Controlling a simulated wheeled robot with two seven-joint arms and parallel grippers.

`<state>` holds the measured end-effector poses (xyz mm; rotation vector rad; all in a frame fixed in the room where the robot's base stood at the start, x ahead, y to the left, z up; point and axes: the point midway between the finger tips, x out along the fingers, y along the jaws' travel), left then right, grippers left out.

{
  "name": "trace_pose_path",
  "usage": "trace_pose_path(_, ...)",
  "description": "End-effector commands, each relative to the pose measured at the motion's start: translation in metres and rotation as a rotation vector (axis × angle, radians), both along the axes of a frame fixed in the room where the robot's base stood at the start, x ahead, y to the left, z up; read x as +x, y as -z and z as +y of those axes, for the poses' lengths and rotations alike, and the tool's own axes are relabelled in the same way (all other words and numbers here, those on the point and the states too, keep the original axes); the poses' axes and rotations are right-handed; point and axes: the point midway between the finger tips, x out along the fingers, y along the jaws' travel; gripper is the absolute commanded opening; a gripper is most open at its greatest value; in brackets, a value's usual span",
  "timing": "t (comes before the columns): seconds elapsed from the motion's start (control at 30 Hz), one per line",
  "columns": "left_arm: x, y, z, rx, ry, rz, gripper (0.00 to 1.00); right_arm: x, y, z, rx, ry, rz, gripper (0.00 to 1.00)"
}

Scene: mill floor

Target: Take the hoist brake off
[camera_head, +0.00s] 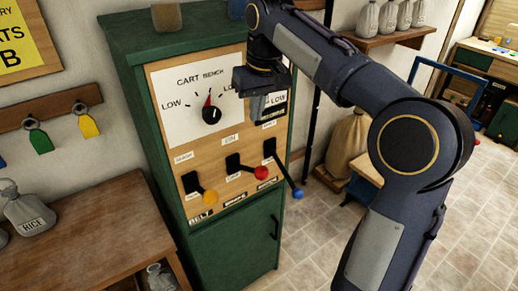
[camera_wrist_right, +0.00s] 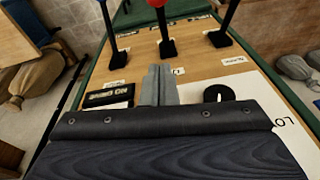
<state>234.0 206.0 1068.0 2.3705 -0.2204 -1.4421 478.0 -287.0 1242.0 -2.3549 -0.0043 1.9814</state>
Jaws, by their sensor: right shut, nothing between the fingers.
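A green cabinet (camera_head: 235,252) carries a wooden panel with three levers in dark slots. The yellow-knobbed lever (camera_head: 210,197) is at left, the red-knobbed lever (camera_head: 261,173) in the middle, the blue-knobbed lever (camera_head: 298,193) at right. All three slant down and outward; the blue one reaches lowest beside its slot. Their small labels are too blurred to tell which is the hoist brake. My right gripper (camera_head: 258,106) is shut and empty at the upper panel, above the levers. Its closed fingers (camera_wrist_right: 160,84) show in the wrist view, apart from the levers. My left gripper is out of view.
A white dial plate with a red pointer and black knob (camera_head: 211,114) is left of my right gripper. A dark plate (camera_wrist_right: 108,97) lies beside the fingers. A wooden bench (camera_head: 85,230) stands left of the cabinet; a sack (camera_head: 347,145) stands behind my right arm.

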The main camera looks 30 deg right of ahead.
Motion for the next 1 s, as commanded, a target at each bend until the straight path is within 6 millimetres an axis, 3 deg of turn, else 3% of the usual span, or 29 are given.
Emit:
trace_pose_path(0.33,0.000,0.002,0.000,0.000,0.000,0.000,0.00,0.001,0.013,0.000,0.001,0.000,0.001,0.00)
trace_pose_path(0.77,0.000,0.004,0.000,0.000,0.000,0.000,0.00,0.016,0.098,0.004,0.001,-0.001,0.004,0.00)
trace_pose_path(1.0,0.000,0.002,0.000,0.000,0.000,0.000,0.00,-0.011,0.110,0.006,0.002,0.000,-0.002,0.00)
